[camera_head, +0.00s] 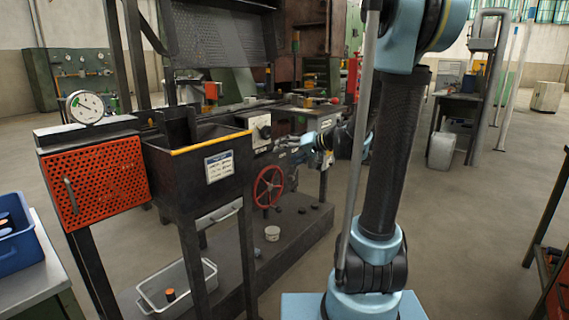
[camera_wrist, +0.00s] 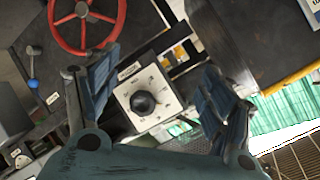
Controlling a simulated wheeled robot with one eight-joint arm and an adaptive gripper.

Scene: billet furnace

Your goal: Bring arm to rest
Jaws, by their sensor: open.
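My arm rises at the right of the head view and bends back down toward the furnace front. My gripper (camera_head: 318,143) is small there, partly covered by my own arm, close to the furnace panel. In the wrist view my gripper (camera_wrist: 160,65) is open, with its two blue-grey fingers apart and nothing between them. A white dial plate with a black knob (camera_wrist: 146,102) shows in the gap beyond the fingers. The same dial (camera_head: 262,130) is on the furnace front in the head view. I cannot tell its exact distance from the fingers.
A red handwheel (camera_head: 268,187) is below the dial; it shows upper left in the wrist view (camera_wrist: 86,48). A dark hopper with a yellow edge (camera_head: 210,143) and an orange perforated box (camera_head: 97,180) stand left. A grey bin (camera_head: 178,288) is below.

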